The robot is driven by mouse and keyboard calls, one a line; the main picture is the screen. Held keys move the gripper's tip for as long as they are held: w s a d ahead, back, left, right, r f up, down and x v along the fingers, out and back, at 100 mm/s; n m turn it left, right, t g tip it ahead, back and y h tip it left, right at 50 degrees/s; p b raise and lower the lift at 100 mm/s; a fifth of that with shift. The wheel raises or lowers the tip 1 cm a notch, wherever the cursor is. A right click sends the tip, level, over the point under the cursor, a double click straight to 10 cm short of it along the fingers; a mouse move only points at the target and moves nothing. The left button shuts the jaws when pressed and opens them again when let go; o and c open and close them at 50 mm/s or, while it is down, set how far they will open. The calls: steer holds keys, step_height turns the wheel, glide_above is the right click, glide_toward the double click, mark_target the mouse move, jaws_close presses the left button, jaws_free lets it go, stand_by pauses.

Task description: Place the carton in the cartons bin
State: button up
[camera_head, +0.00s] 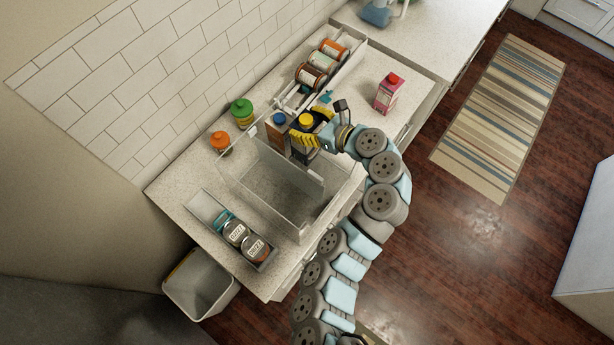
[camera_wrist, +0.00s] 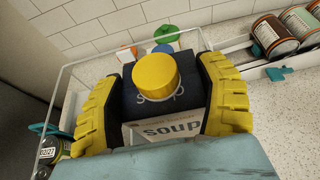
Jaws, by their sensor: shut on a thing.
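My gripper (camera_head: 307,137) is shut on a dark soup carton (camera_head: 306,121) with a yellow cap. In the wrist view the yellow finger pads press on both sides of this carton (camera_wrist: 162,128), which looks upright. A clear bin (camera_head: 262,205) stands on the counter. The held carton is at the bin's far end; I cannot tell whether its base touches the bin floor. Another carton (camera_head: 277,131) with a blue cap stands close to the left of the held one. A pink carton (camera_head: 387,97) with a red cap stands on the counter at the right.
Green-lidded (camera_head: 242,110) and orange-lidded (camera_head: 220,141) jars stand by the wall. A rack of cans (camera_head: 322,62) lies behind the bin, and a tray (camera_head: 205,206) with cans is in front. The bin's near part looks empty. A waste bin (camera_head: 200,285) stands on the floor.

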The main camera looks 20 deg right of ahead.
steer(key=shift+f+p, duration=0.7)
steer(key=shift+f, duration=4.25)
steer(key=o, duration=1)
steer(key=shift+f, duration=0.15)
steer(key=shift+o, duration=0.2)
steer(key=b+v, duration=0.2)
steer(key=v, duration=1)
